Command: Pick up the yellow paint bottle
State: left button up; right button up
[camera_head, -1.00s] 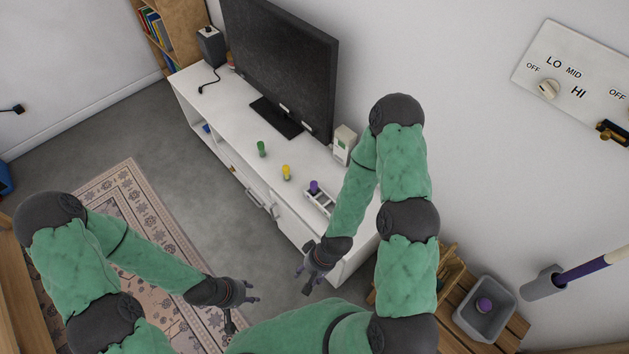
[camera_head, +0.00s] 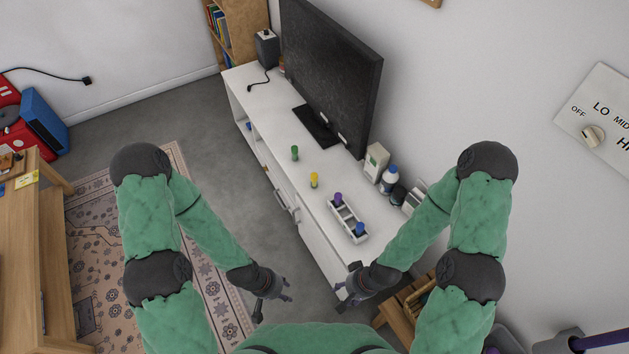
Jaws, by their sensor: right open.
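The yellow paint bottle (camera_head: 314,180) stands upright on the white TV cabinet (camera_head: 290,168), near its front edge. A green bottle (camera_head: 294,153) stands farther back along the cabinet. A white tray (camera_head: 349,220) nearer to me holds a purple bottle (camera_head: 338,200) and a blue bottle (camera_head: 360,228). My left gripper (camera_head: 287,292) is in front of the cabinet over the floor, apart from all bottles; its fingers look spread. My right gripper (camera_head: 341,292) is open and empty by the cabinet's near end, well short of the yellow bottle.
A large TV (camera_head: 330,70) stands along the wall at the cabinet's back. A carton (camera_head: 376,162) and a white bottle with a blue cap (camera_head: 389,178) stand behind the tray. A wooden desk (camera_head: 22,230) is at the left. The grey floor (camera_head: 200,140) before the cabinet is clear.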

aim_at(313, 176)
jog(key=i+j, duration=0.2)
jog(key=j, duration=0.15)
jog(key=i+j+z, duration=0.1)
jog(key=j, duration=0.25)
jog(key=i+j, duration=0.25)
jog(key=j, duration=0.15)
jog(key=i+j+z, duration=0.15)
jog(key=j, duration=0.2)
jog(key=i+j, duration=0.15)
jog(key=j, duration=0.2)
jog(key=i+j+z, duration=0.1)
jog(key=j, duration=0.3)
